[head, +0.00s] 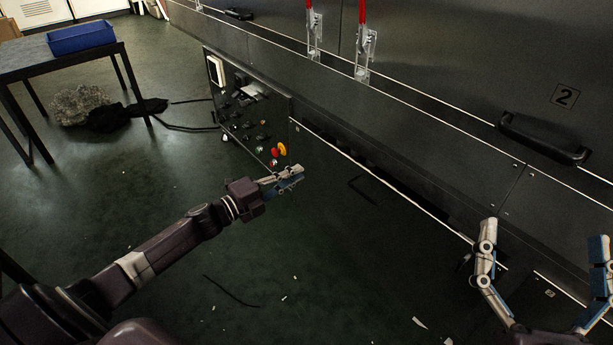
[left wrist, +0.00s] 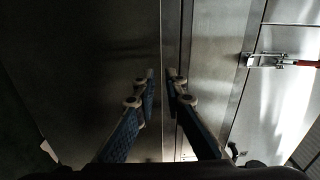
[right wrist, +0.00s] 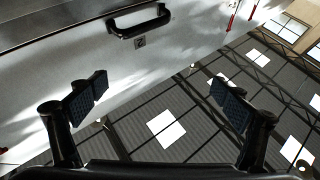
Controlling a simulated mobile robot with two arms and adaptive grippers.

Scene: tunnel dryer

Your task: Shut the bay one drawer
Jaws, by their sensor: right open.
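No drawer marked one can be read in these frames. A black bar handle (head: 238,13) is on the far left dark panel in the head view, with no readable number near it. The panel marked 2 (head: 564,95) has a black handle (head: 545,138); this handle also shows in the right wrist view (right wrist: 140,22). My left gripper (head: 292,178) is low in front of the dryer, near the control panel; its fingers are close together with a narrow gap and nothing seen between them. My right gripper (head: 545,250) is open and empty, below the handle of panel 2.
A control panel (head: 250,110) with buttons stands by the dryer's left end. Red-handled latches (head: 314,30) rise above the ledge. A table (head: 60,62) bears a blue bin (head: 82,38), with a dark heap (head: 105,112) by it. The floor (head: 150,190) in front is mostly clear.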

